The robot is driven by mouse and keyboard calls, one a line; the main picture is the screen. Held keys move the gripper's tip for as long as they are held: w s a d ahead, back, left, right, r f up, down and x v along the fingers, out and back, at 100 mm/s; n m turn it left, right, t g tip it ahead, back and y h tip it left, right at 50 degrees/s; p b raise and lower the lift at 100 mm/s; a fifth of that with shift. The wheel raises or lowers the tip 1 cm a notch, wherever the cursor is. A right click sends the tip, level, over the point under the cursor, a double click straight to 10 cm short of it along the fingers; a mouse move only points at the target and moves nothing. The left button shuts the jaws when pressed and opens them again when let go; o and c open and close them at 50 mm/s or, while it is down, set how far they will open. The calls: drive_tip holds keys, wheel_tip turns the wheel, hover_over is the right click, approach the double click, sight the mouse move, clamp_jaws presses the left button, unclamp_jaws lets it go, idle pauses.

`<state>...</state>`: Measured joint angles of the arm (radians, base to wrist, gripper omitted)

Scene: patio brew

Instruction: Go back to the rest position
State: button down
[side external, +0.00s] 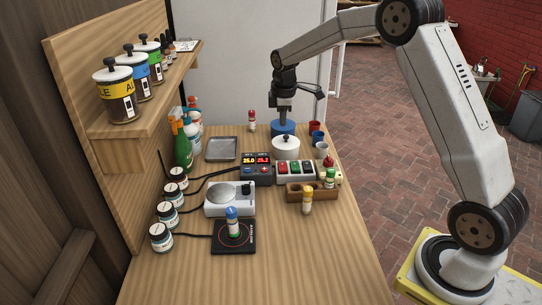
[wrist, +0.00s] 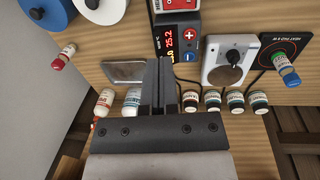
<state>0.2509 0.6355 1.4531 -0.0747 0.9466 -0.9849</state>
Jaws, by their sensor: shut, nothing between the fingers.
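My gripper (side external: 283,112) is in the upper middle of the side view, over the far part of the table near a blue round container (side external: 283,129). In the wrist view its two fingers (wrist: 161,70) are together with nothing between them. The arm is raised and bent, reaching in from the right. The fingertips look small in the side view, so their height over the blue container is hard to tell.
A wooden shelf (side external: 165,115) with jars lines the left. The front right tabletop is clear.

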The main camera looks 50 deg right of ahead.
drive_tip(key=s+a+f+m, duration=0.2)
drive_tip(key=s+a+m, duration=0.2)
drive_tip(key=s+a, duration=0.3)
drive_tip(key=s+a+f+m+t+y, duration=0.1)
drive_tip(key=s+a+m, duration=0.3)
drive_tip(key=s, duration=1.3)
drive_tip(key=a+f, duration=0.1)
drive_tip(key=a, duration=0.2)
drive_tip(key=shift+a+f+m+t, duration=0.2)
drive_tip(key=shift+a+m+t, duration=0.1)
drive_tip(key=shift+m, duration=0.1)
